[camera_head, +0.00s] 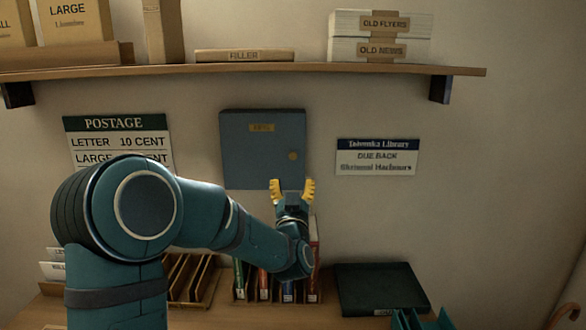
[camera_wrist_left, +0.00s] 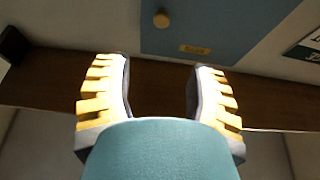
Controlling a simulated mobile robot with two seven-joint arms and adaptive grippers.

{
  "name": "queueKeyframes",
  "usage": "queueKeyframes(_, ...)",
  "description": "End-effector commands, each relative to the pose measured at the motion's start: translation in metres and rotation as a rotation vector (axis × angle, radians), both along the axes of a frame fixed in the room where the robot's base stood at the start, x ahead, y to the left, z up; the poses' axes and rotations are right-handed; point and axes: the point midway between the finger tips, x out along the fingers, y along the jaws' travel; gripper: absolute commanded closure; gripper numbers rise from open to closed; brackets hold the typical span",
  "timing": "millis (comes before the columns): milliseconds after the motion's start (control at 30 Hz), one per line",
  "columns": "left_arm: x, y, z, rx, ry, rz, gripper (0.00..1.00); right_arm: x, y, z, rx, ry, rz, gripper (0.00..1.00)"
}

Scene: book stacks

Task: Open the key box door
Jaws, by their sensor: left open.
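The key box (camera_head: 250,150) is a grey-blue wall box with a small yellow label (camera_head: 261,127) and a round brass-coloured knob (camera_head: 293,155) on the right part of its door. The door looks shut. My left gripper (camera_head: 290,188) is open and empty, with yellow ribbed fingers pointing up at the box's lower right edge, below the knob in the picture. In the left wrist view the knob (camera_wrist_left: 161,17) shows beyond the spread fingertips (camera_wrist_left: 162,75), apart from them. My right gripper is not in view.
A wooden shelf (camera_head: 240,69) with boxes and paper stacks runs above the key box. A postage sign (camera_head: 117,125) hangs left and a due-back sign (camera_head: 377,157) right. Below stand upright books (camera_head: 264,284), wooden racks (camera_head: 190,278) and a dark flat case (camera_head: 380,288).

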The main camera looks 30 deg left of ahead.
Motion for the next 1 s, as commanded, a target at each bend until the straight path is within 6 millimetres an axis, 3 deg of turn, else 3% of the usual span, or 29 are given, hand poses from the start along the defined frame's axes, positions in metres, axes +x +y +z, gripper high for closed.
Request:
queueKeyframes(33,0.000,0.000,-0.013,0.000,-0.001,0.000,0.44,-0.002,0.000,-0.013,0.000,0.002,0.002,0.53)
queueKeyframes(267,0.003,0.001,-0.021,0.000,0.000,-0.001,0.44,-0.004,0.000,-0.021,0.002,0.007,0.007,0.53)
queueKeyframes(467,0.021,0.013,-0.010,-0.001,-0.002,0.001,0.44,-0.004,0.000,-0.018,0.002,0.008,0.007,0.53)
queueKeyframes(1000,0.095,0.058,0.024,-0.001,-0.001,-0.002,0.44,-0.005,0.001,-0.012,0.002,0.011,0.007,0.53)
